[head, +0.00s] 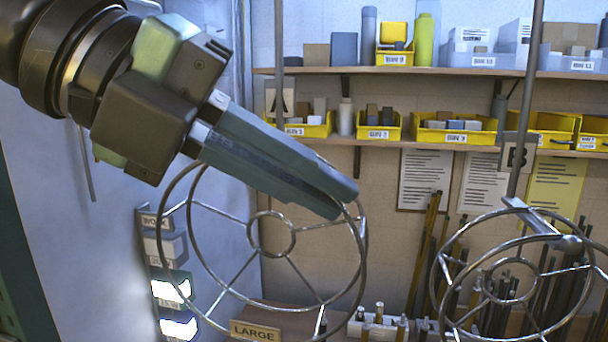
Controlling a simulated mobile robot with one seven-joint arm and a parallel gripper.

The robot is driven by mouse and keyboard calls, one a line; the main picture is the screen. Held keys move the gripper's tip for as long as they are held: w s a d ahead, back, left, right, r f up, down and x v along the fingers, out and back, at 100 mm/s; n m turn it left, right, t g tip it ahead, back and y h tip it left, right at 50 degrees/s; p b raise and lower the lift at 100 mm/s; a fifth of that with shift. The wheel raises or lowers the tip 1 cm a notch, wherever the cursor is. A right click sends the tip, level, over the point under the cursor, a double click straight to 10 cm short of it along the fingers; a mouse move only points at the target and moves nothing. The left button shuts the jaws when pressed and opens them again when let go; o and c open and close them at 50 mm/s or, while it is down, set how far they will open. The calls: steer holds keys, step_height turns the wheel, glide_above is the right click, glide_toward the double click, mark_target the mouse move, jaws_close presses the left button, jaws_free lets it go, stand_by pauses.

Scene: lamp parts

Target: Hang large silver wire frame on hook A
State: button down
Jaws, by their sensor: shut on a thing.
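A large silver wire frame (364,232), a round ring cage with spokes and a small inner ring, is in the middle of the head view. My gripper (341,200) reaches in from the upper left and is shut on the frame's upper rim, near its right side. The frame hangs tilted below the fingers. Hook A shows as a thin vertical rod (279,45) with an "A" sign (280,99), above the fingers. The rod's lower end is hidden behind my gripper, so I cannot tell whether the frame touches it.
A second wire frame (440,270) hangs at the right on the rod with the "B" sign (517,152). Shelves with yellow bins (456,133) line the back wall. Long rods lean behind the second frame.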

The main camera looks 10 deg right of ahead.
stand_by(0.3)
steer(key=c, duration=0.9)
jaws_free()
steer(key=shift+c, duration=0.2)
steer(key=shift+a+r, duration=0.1)
